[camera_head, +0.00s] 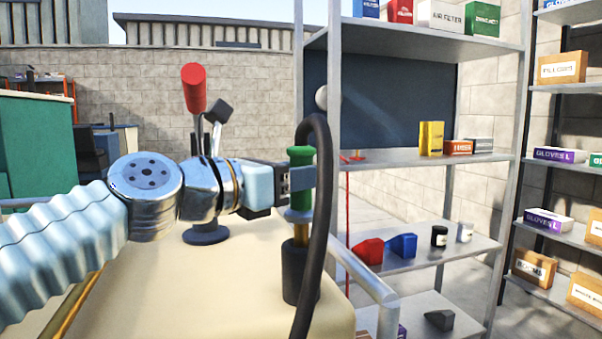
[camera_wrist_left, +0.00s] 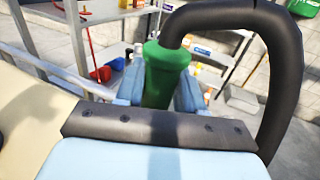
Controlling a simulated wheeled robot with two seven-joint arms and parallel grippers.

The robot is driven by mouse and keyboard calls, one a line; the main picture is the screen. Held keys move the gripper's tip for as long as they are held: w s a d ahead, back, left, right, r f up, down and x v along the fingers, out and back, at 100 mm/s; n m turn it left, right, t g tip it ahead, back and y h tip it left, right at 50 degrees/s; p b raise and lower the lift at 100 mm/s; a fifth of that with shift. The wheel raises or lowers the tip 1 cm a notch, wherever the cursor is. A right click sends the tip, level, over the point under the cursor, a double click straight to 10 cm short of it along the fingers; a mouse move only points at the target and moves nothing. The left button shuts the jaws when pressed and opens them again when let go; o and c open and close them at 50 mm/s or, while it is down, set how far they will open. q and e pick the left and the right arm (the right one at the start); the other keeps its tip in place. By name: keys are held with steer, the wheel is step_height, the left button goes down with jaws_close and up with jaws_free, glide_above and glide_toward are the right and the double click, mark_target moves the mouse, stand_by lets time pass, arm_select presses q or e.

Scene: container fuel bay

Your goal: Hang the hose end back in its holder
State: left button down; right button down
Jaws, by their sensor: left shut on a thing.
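The hose end has a green grip (camera_head: 300,190) with a brass spout (camera_head: 301,235) below it, and a black hose (camera_head: 323,200) loops from its top. My left gripper (camera_head: 302,178) is shut on the green grip and holds it upright. In the left wrist view the green grip (camera_wrist_left: 165,75) sits between the two blue-grey fingers. A dark cylindrical holder (camera_head: 293,275) stands directly under the spout by the cream tank. The spout's lower end meets the holder's mouth; how deep it sits inside I cannot tell. My right gripper is out of view.
The cream tank top (camera_head: 200,275) lies under my left arm, with a red-handled lever (camera_head: 194,90) behind it. A grey rail (camera_head: 375,285) runs right of the holder. Metal shelves (camera_head: 425,160) with boxes, funnels and jars stand to the right.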

mark_target(292, 198)
arm_select(q)
steer(key=shift+f, duration=0.1)
steer(key=shift+f+b, duration=1.25)
steer(key=shift+f, duration=0.3)
steer(key=c, duration=0.6)
jaws_free()
steer(key=v, duration=1.4)
